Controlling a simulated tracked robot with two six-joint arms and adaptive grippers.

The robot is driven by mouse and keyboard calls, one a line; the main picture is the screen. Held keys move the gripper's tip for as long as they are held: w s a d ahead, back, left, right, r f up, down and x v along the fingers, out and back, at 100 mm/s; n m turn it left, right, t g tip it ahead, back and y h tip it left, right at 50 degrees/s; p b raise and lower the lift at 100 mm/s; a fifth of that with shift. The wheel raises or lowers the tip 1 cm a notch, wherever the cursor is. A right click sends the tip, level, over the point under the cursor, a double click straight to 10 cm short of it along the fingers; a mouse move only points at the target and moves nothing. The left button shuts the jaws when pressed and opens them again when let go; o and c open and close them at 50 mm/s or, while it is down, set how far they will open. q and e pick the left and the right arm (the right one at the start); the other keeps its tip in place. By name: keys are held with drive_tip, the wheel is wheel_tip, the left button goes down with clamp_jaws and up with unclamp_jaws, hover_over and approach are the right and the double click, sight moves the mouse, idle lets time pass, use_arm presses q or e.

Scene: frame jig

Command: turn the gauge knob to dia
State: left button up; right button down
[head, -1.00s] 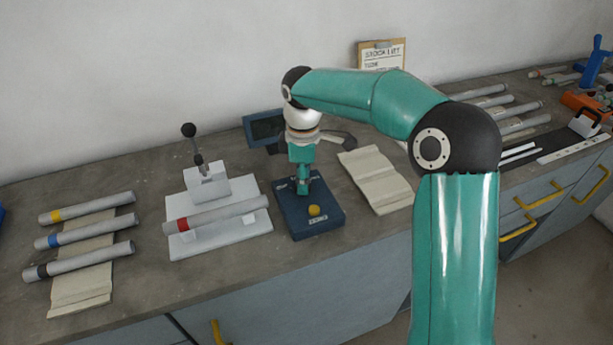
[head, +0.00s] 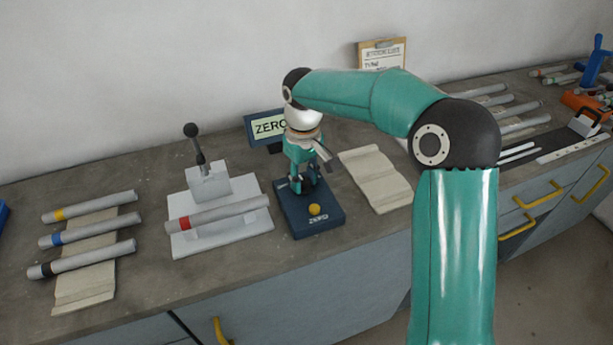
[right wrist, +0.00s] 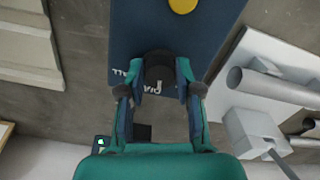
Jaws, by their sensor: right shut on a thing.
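The gauge is a dark blue box (head: 327,221) on the bench, with a yellow button (head: 314,210) on its front part and the word ZERO below it. Its screen (head: 267,127) stands behind, lit pale green and reading ZERO, partly covered by my arm. My right gripper (head: 303,188) points down over the back of the box. In the right wrist view, its fingers (right wrist: 159,88) are shut on the dark round gauge knob (right wrist: 159,70). White lettering beside the knob is partly hidden by the fingers. My left gripper is not in view.
A white jig (head: 220,238) with a red-banded tube (head: 217,214) stands left of the gauge. Several banded tubes lie on a cloth (head: 85,292) further left. A folded cloth (head: 377,180) lies to the right. A clipboard (head: 383,53) leans on the wall.

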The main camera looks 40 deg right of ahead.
sight(304, 181)
drive_tip(key=shift+w+r+m, duration=0.1)
drive_tip(key=shift+w+m, duration=0.05)
drive_tip(key=shift+m, duration=0.75)
drive_tip(key=c, duration=0.8)
unclamp_jaws()
wheel_tip(304, 181, up, 12)
drive_tip(key=shift+f, duration=0.1)
